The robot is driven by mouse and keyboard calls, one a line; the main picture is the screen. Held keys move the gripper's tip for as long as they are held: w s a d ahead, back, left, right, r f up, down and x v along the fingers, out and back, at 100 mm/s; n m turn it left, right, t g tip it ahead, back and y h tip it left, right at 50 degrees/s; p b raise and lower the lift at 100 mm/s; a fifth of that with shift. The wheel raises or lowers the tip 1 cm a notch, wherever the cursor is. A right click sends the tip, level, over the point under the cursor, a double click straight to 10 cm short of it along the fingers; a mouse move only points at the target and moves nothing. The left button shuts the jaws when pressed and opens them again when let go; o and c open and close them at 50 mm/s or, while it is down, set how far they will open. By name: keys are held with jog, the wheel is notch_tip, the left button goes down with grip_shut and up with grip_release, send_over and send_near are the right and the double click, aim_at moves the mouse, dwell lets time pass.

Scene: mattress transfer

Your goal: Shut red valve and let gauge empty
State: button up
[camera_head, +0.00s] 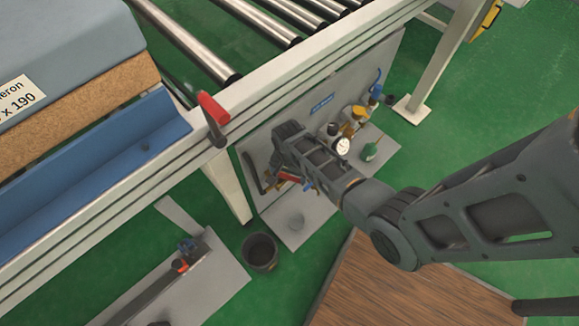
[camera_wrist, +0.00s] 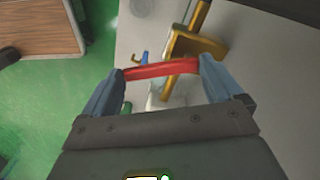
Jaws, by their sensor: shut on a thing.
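The red valve handle (camera_wrist: 160,69) lies between my gripper's two blue-grey fingers (camera_wrist: 160,84) in the wrist view, with a fingertip at each end of it. My gripper is shut on it. In the head view the red handle (camera_head: 288,177) shows beside my gripper (camera_head: 297,182), partly hidden by my wrist. Brass pipework (camera_wrist: 195,45) stands just beyond the handle. The round white gauge (camera_head: 342,146) is on the panel to the right of my wrist; its needle is too small to read.
A grey panel (camera_head: 385,75) stands under the roller conveyor (camera_head: 265,30). A dark bucket (camera_head: 260,251) stands on the green floor. A green bottle (camera_head: 370,151) is right of the gauge. A red lever (camera_head: 213,107) sticks up from the conveyor rail. A wooden platform (camera_head: 385,285) lies in front.

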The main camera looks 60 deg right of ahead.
jog(key=m, duration=0.1)
jog(key=a+m+p, duration=0.1)
jog(key=m, duration=0.1)
jog(key=m+p, duration=0.1)
jog(key=m, duration=0.1)
jog(key=shift+w+a, duration=0.1)
jog(key=shift+a, duration=0.2)
jog(key=shift+m, duration=0.3)
jog(key=o, duration=1.2)
jog(key=shift+c, duration=0.2)
notch_tip(320, 180, up, 8)
jog(key=p, duration=0.2)
jog(key=shift+f, duration=0.1)
